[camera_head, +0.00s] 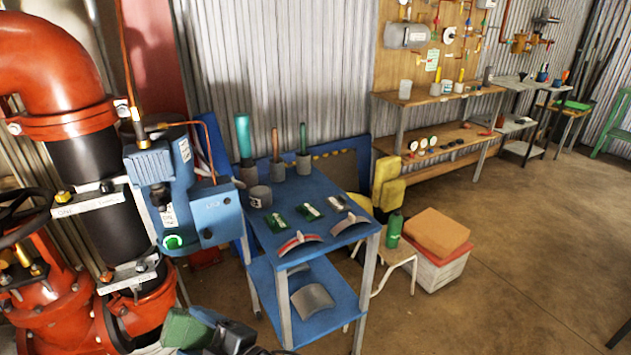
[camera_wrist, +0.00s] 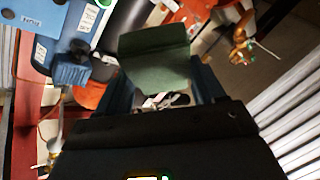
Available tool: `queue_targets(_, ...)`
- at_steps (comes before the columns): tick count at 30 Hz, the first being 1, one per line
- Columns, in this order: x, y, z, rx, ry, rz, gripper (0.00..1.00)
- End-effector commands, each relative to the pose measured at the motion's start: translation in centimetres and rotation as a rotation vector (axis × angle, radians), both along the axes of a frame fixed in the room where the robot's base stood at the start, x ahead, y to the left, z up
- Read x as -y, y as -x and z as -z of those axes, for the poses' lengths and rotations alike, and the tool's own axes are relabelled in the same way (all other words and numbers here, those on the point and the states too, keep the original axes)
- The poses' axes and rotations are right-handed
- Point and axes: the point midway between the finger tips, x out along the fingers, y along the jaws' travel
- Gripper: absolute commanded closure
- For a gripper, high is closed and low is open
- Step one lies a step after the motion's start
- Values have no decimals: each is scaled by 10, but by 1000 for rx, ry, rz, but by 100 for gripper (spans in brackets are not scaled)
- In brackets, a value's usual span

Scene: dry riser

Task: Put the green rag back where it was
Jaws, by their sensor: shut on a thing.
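The green rag (camera_wrist: 155,62) is held between the two dark fingers of my gripper (camera_wrist: 163,90) in the wrist view. It looks like a folded dark green piece reaching out past the fingertips. In the head view the green rag (camera_head: 184,329) shows at the bottom edge, with my gripper (camera_head: 212,332) just right of it. They are in front of the red pipework and left of the blue cart, apart from the cart top. The lower part of my gripper is cut off by the frame.
A blue two-tier cart (camera_head: 268,238) holds tools and curved plates. Right of it are a stool (camera_head: 400,254) with a green bottle (camera_head: 394,229), and a white crate (camera_head: 440,268) under an orange block (camera_head: 436,232). Red pipes (camera_head: 45,75) fill the left.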

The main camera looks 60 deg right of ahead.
Motion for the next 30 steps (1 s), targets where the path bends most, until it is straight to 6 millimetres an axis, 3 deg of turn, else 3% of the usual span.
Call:
queue_targets(14, 5, 0, -11, -100, -37, 11, 70)
queue_targets(30, 56, 1, -21, -242, -111, 164, 70)
